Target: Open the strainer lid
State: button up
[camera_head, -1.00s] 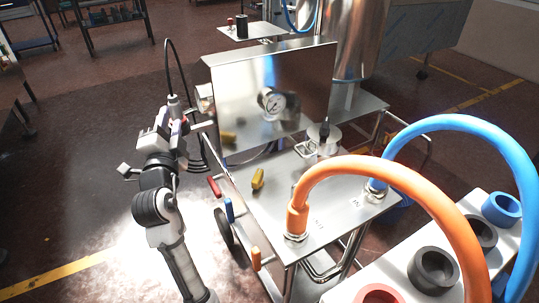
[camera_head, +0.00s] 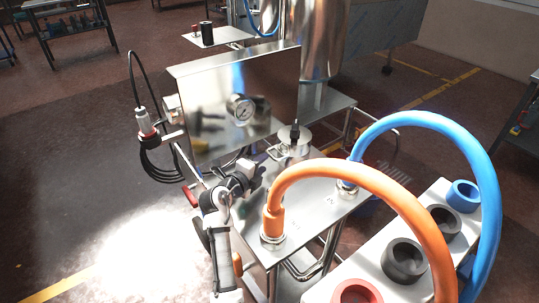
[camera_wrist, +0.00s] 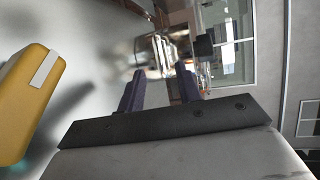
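The strainer with its round steel lid and black knob (camera_head: 295,135) stands on the steel cart top, in front of the upright panel. The lid looks shut, with a wire clasp at its left side. My gripper (camera_head: 260,172) is over the cart top, left of and nearer than the strainer, apart from it. In the wrist view my gripper's two dark fingers (camera_wrist: 160,88) are spread with nothing between them. Beyond them is a shiny steel cylinder (camera_wrist: 153,57), apparently the strainer, with a dark block, perhaps the knob, to its right.
A yellow handle (camera_wrist: 28,100) is close on the left in the wrist view. An orange hose (camera_head: 370,178) and a blue hose (camera_head: 455,125) arch on the right. A red handle (camera_head: 190,195) projects at the cart's left edge.

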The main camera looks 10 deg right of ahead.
aim_at(271, 157)
jog(key=shift+p+x, duration=0.5)
jog(key=shift+x, duration=2.25)
grip_shut()
